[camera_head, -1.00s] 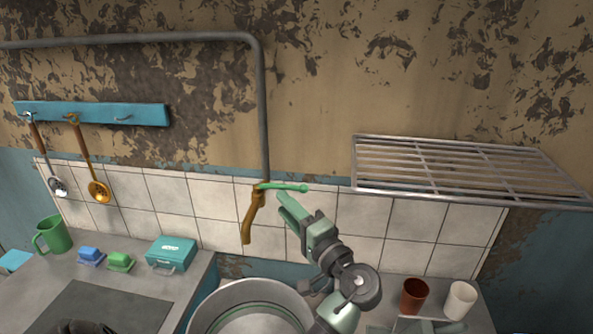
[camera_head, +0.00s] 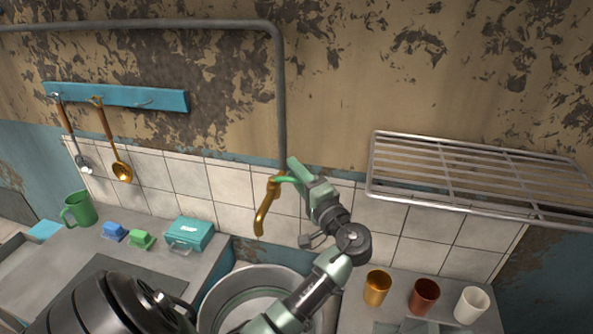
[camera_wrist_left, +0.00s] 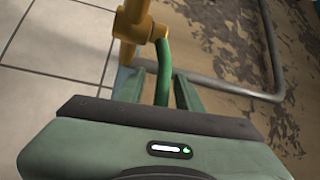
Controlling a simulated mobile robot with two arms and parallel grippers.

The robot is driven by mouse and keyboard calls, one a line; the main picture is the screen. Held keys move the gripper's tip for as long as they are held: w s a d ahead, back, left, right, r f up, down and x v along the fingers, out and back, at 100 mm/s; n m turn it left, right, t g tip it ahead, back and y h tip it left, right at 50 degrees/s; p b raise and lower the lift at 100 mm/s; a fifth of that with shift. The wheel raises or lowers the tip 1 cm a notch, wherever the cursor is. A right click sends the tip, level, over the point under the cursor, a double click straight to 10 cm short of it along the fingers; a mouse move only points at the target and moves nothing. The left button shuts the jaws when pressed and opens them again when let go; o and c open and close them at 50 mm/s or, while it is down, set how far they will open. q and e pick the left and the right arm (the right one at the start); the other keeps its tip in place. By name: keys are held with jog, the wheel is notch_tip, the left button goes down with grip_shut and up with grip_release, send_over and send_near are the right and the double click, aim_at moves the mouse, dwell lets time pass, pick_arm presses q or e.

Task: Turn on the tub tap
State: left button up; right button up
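The tub tap (camera_head: 266,207) is a brass spout on a grey wall pipe, above a round metal tub (camera_head: 207,303). Its green lever handle (camera_head: 286,180) points right, mostly hidden behind my left gripper (camera_head: 294,170) in the head view. In the left wrist view, the green handle (camera_wrist_left: 163,72) runs between the two fingers of my left gripper (camera_wrist_left: 159,92), with a gap on each side. The left gripper is open around the handle. The brass tap body (camera_wrist_left: 140,28) is just beyond the fingertips. My right gripper is not in view.
A wire rack (camera_head: 470,180) juts from the wall at right. Below it stand a gold cup (camera_head: 377,288), a brown cup (camera_head: 424,295) and a white cup (camera_head: 471,305). On the left counter are a green mug (camera_head: 79,209) and a teal box (camera_head: 190,234).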

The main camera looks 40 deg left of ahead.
pick_arm(q)
jog(key=shift+c, duration=0.3)
grip_shut()
dwell(1.1)
